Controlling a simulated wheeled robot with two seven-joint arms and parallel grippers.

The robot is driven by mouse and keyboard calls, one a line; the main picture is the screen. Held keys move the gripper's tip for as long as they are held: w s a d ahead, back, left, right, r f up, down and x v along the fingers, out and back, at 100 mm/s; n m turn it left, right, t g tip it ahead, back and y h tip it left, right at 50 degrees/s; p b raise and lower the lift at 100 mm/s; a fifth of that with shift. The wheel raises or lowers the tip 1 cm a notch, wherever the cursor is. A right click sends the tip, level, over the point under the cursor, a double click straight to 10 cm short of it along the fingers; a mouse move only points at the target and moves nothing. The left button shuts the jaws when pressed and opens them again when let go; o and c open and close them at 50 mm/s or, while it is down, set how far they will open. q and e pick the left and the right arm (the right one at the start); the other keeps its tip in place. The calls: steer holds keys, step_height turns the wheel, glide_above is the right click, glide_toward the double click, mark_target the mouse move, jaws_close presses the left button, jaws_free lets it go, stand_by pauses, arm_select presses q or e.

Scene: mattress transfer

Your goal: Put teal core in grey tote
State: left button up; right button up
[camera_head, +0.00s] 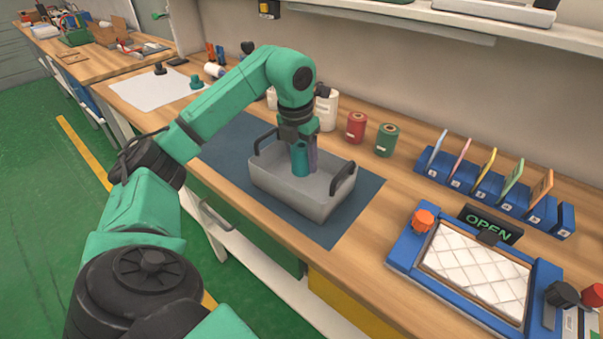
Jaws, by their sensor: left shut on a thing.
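The grey tote (286,203) stands on a dark blue mat on the workbench, with a black handle at each end. My left gripper (299,143) points down over the tote and is shut on the teal core (301,161). The core is upright, and its lower end is at the tote's opening, inside the rim as seen from here. I cannot tell whether it touches the tote's floor. A purple piece (314,156) shows just right of the teal core, partly hidden by it. My right gripper is out of view.
A red spool (356,127) and a green spool (387,140) stand behind the tote. A blue frame with a white quilted pad (475,267) lies at the right, below a row of blue holders (487,188). The blue mat (235,142) is bare left of the tote.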

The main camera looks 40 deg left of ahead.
mark_target(299, 149)
arm_select(q)
steer(key=f, duration=0.4)
steer(key=shift+d, duration=0.2)
steer(key=shift+a+f, duration=0.1)
steer(key=shift+f, duration=0.15)
steer(key=o, duration=1.4)
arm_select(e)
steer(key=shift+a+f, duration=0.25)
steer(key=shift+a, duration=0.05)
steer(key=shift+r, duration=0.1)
arm_select(q)
steer(key=shift+r, duration=0.4)
steer(key=r, duration=0.3)
steer(key=s+r+p, duration=0.1)
steer(key=r, duration=0.3)
steer(key=s+r, duration=0.1)
steer(key=r, duration=0.3)
steer(key=shift+r, duration=0.25)
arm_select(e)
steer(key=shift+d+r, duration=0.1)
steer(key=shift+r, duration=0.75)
arm_select(q)
steer(key=shift+w+p, duration=0.1)
steer(key=shift+p, duration=0.2)
